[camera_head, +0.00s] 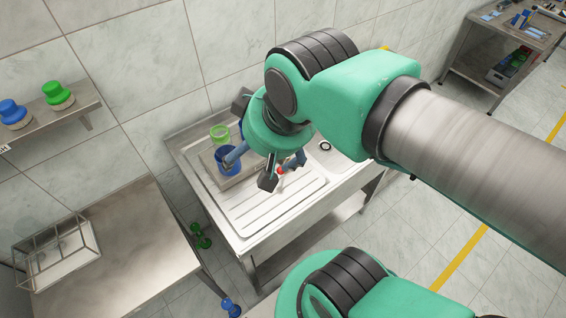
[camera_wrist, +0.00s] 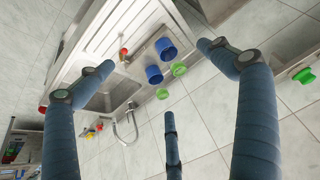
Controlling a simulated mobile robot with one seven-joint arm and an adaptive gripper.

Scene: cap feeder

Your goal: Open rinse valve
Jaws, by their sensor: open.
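A small red-topped fitting with a brass-coloured part (camera_wrist: 124,52) stands by the sink unit in the wrist view. Another red and yellow fitting (camera_wrist: 90,132) sits near the curved chrome spout (camera_wrist: 131,125). I cannot tell which fitting is the rinse valve. My gripper (camera_wrist: 155,80) has its fingers spread wide, with nothing between the tips; in the head view my gripper (camera_head: 268,172) hangs above the drainboard. Contact with the red fitting cannot be seen. My wrist hides part of the sink.
Blue cup-like pieces (camera_wrist: 153,75) and green rings (camera_wrist: 178,69) stand on the steel sink unit (camera_head: 255,222) beside the wall. A shelf (camera_head: 84,112) holds blue and green capped items. A steel table (camera_head: 125,255) with a wire rack (camera_head: 58,250) stands at left.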

